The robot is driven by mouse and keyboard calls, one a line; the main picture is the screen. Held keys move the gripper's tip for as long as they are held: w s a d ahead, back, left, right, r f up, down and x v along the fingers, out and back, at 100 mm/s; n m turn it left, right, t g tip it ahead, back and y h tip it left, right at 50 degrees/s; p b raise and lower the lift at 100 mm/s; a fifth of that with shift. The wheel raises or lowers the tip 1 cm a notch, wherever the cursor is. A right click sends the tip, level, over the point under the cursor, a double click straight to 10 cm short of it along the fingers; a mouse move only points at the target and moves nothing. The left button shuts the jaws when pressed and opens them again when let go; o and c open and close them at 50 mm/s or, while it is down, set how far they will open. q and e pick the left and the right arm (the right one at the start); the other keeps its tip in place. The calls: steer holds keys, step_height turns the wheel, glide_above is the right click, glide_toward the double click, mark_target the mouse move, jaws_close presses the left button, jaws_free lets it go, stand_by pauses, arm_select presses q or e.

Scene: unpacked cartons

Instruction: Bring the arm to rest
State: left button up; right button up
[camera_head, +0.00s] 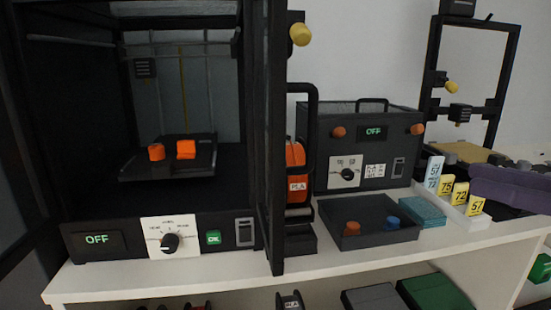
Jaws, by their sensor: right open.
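My right gripper (482,183) shows as a dark purple-grey shape at the right edge, its tips pointing left. It is open, and I see nothing held in it. It appears in front of the right-hand machine, just right of the numbered yellow tags (460,192); I cannot tell whether it touches anything. The rest of my right arm is mostly cut off by the frame. My left gripper is not in view.
A large black printer (85,240) reading OFF holds two orange pieces (186,149) on its bed. A dryer box (360,150), a dark tray (367,239) and an open-frame printer (511,60) share the white shelf (190,278). The shelf's front strip is clear.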

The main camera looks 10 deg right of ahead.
steer(key=s+a+f+m+h+p, duration=0.2)
steer(key=a+f+m+h+p, duration=0.4)
steer(key=h, duration=0.4)
steer(key=s+a+r+m+g+h+p, duration=0.1)
steer(key=s+a+m+g+h+p, duration=0.15)
steer(key=s+g+p, duration=0.95)
steer(key=s+r+t+p, duration=0.1)
steer(key=s+r+p, duration=0.1)
steer(key=r+p, duration=1.2)
steer(key=s+r+t+p, duration=0.2)
steer(key=r+p, duration=1.2)
steer(key=r, duration=0.7)
steer(key=shift+s+a+r+n, duration=0.15)
steer(key=shift+s+r+n, duration=0.2)
steer(key=shift+s, duration=0.15)
